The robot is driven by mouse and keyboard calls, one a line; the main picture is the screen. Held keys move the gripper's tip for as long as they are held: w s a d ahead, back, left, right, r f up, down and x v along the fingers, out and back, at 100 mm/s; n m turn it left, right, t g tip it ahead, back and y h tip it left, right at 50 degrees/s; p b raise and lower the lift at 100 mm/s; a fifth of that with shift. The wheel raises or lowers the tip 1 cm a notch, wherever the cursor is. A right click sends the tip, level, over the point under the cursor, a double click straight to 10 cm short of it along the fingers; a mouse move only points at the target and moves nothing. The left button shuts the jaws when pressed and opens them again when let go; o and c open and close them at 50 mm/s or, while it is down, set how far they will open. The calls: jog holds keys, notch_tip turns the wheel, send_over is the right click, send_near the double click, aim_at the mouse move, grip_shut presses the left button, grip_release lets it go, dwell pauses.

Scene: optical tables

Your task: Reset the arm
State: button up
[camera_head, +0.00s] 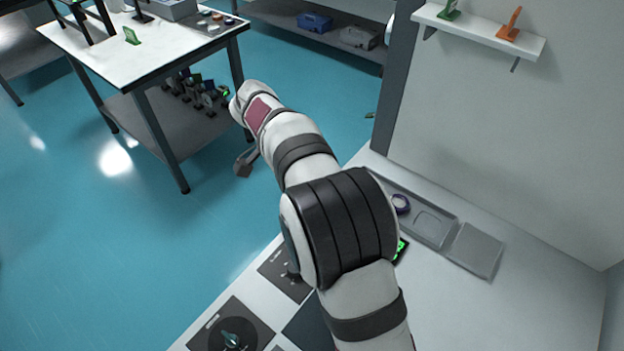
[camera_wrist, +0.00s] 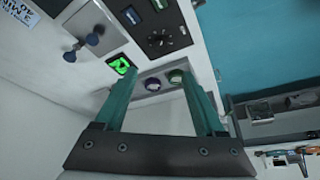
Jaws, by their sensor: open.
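My arm reaches up from the bottom of the head view over the white worktop (camera_head: 540,290) and out past its left edge. At its far end, my gripper (camera_head: 243,165) shows only as a small dark part below the wrist, over the blue floor. In the wrist view my gripper (camera_wrist: 160,74) has its two teal fingers spread wide apart. Nothing is held between them.
A grey tray (camera_head: 449,228) and a lit green display (camera_head: 402,247) lie right of my arm. A dial panel (camera_head: 209,336) is at the worktop's front left. A white-topped table (camera_head: 165,50) stands at upper left; a wall shelf (camera_head: 480,35) hangs at upper right. Open floor lies left.

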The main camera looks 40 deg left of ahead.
jog(key=s+d+r+g, duration=0.1)
jog(key=s+d+r, duration=0.15)
jog(key=d, duration=0.65)
jog(key=s+d+r+g+y, duration=0.1)
jog(key=d+r, duration=0.3)
jog(key=d, duration=0.5)
jog(key=s+d+r+g, duration=0.1)
jog(key=d+r+g, duration=0.15)
jog(key=d, duration=0.75)
jog(key=s+d+f+y, duration=0.1)
jog(key=s+d, duration=0.2)
jog(key=s, duration=0.4)
jog(key=s+d+f+n+y, duration=0.1)
jog(key=s+d, duration=0.3)
jog(key=s, duration=0.4)
jog(key=shift+f+t+y, duration=0.35)
jog(key=shift+f+y, duration=0.15)
jog(key=shift+y, duration=0.1)
jog(key=shift+c, duration=0.2)
